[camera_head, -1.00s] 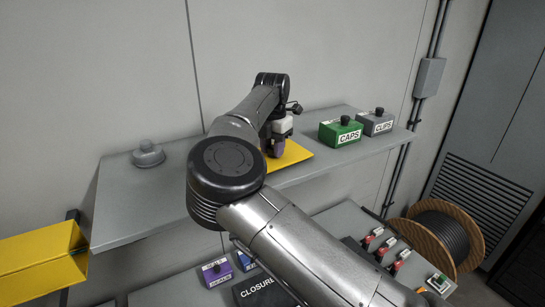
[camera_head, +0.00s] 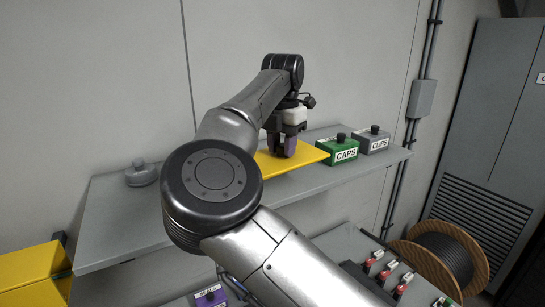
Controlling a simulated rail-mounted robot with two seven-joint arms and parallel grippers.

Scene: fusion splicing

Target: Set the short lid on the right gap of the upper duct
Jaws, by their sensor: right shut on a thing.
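The short lid (camera_head: 308,157) is a flat yellow plate at the shelf, left of the green CAPS box. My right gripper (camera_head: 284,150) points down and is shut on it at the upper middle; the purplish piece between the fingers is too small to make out. The lid appears slightly raised off the shelf. My right arm hides its left part. Yellow ducting (camera_head: 32,272) shows at the lower left, cut by the picture edge; I cannot tell its gaps. My left gripper is not in view.
The grey shelf (camera_head: 115,215) carries a grey knobbed piece (camera_head: 141,174) at left, a green CAPS box (camera_head: 338,151) and a grey CLIPS box (camera_head: 374,140) at right. Below right are a cable reel (camera_head: 443,258) and a lower bench.

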